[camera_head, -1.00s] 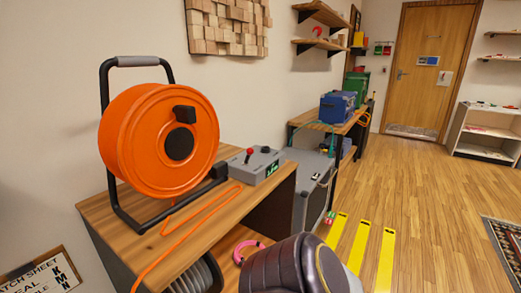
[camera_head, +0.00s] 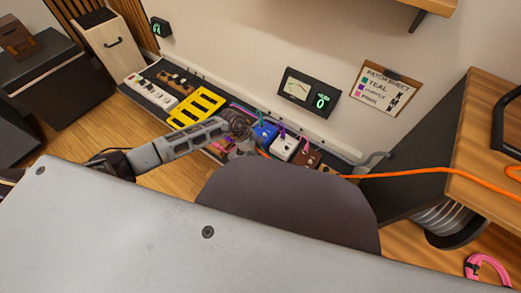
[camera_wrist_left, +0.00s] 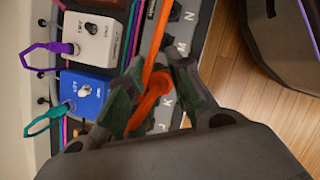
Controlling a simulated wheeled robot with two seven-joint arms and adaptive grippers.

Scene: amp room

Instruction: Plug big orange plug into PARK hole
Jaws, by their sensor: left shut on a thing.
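My left gripper (camera_head: 243,134) is over the pedal row on the floor by the wall. In the left wrist view its fingers (camera_wrist_left: 152,100) are shut on the orange plug (camera_wrist_left: 152,98), with the orange cable (camera_wrist_left: 153,40) rising from it. In the head view the orange cable (camera_head: 425,177) runs right to the wooden desk. Below the plug is a grey strip lettered J, K, M and N (camera_wrist_left: 167,65). The fingers and plug hide part of it. I cannot make out a PARK label. My right gripper is not in view.
A blue pedal (camera_wrist_left: 85,92) with a teal cable and a white pedal (camera_wrist_left: 92,38) with a purple cable sit beside the strip. A yellow unit (camera_head: 198,107) stands left of the gripper. The wooden desk (camera_head: 490,130) is at right. A patch sheet (camera_head: 388,88) hangs on the wall.

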